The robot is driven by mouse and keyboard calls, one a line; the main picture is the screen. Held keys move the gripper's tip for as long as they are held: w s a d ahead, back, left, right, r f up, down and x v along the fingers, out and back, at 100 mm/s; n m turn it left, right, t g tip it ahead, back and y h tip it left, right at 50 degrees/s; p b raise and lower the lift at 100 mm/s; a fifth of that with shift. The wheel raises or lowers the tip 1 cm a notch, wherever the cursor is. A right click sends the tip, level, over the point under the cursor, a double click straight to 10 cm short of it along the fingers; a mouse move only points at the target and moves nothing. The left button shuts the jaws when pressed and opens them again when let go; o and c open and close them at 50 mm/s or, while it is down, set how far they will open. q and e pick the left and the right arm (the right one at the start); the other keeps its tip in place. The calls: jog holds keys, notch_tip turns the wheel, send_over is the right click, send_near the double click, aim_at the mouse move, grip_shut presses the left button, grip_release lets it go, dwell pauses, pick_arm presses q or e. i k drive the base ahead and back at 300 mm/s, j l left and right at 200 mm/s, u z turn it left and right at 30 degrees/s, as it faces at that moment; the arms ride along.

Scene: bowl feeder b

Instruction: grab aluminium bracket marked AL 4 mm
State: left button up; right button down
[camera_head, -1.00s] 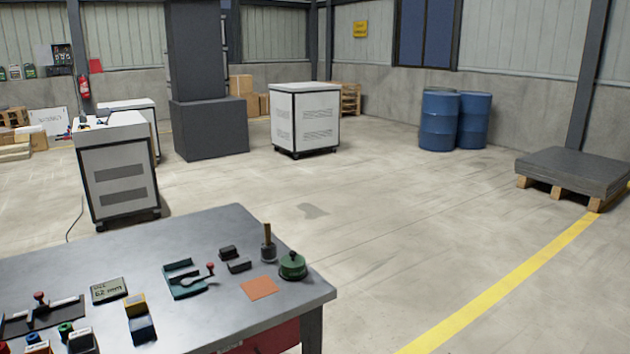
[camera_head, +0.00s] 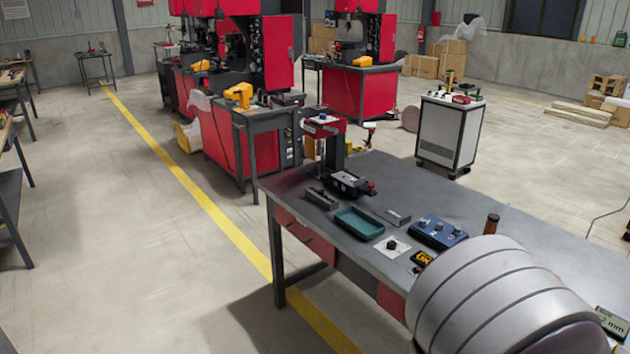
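I cannot make out an aluminium bracket marked AL 4 mm in the head view. A grey workbench (camera_head: 470,200) stands at the lower right. On it are a small red drill press (camera_head: 325,130), a black vice (camera_head: 348,184), a teal tray (camera_head: 359,223) and a blue box with knobs (camera_head: 438,232). Neither gripper shows. A large grey rounded form, possibly part of my own arm, hides part of the bench's near side.
Red machines (camera_head: 250,60) stand behind the bench. A white cabinet (camera_head: 447,135) on casters stands beyond it. A yellow floor line (camera_head: 215,212) runs past the bench's left end, with open floor (camera_head: 120,250) to the left. Cardboard boxes (camera_head: 445,58) stand by the wall.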

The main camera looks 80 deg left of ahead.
aim_at(356, 182)
jog(key=u, duration=2.4)
jog(key=z, duration=0.25)
jog(key=i+j+z, duration=0.15)
jog(key=z, duration=0.25)
jog(key=i+j+z, duration=0.15)
jog(key=z, duration=0.25)
jog(key=i+j+z, duration=0.1)
jog(key=j+z, duration=0.15)
jog(key=z, duration=0.15)
jog(key=i+j+z, duration=0.1)
jog(key=z, duration=0.3)
jog(key=j, duration=0.1)
